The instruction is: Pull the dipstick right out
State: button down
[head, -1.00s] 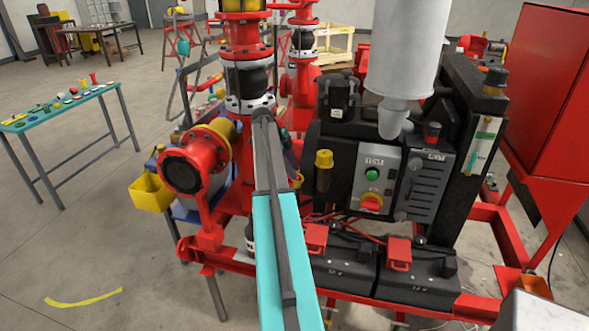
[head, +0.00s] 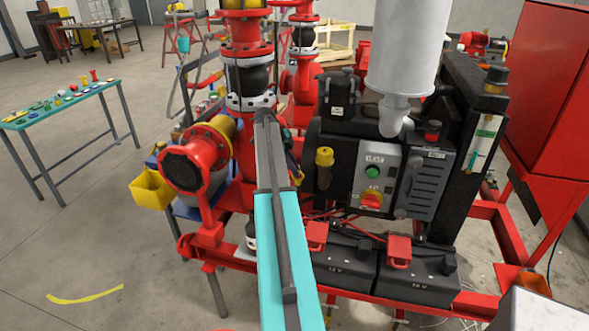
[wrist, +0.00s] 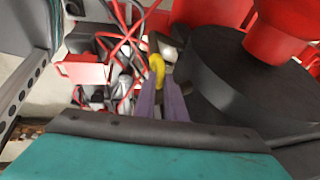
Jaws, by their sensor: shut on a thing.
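The dipstick's yellow loop handle (wrist: 157,71) shows in the middle of the wrist view. My gripper (wrist: 160,88) is shut on it, with its two purple fingers on either side just below the loop. The dipstick's rod and the tube it belongs to are hidden, so I cannot tell how far out it is. In the head view my grey and teal arm covers most of the gripper and the dipstick, beside the engine block.
Right of my arm are a yellow-capped filler (head: 324,158), a control panel (head: 376,175) and batteries (head: 345,262) with red terminal covers. Red pump pipework (head: 195,160) stands close on the left. In the wrist view a large black round body (wrist: 245,85) is close right of the fingers.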

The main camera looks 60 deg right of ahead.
notch_tip(320, 180, up, 9)
jog(key=shift+b, duration=0.3)
jog(key=shift+f, duration=0.1)
jog(key=c, duration=1.8)
grip_release()
jog(key=b+v, duration=0.4)
jog(key=v, duration=0.9)
jog(key=shift+w+r+b, duration=0.1)
jog(key=shift+r+b, duration=0.2)
jog(key=shift+r, duration=0.1)
jog(key=shift+f, duration=0.1)
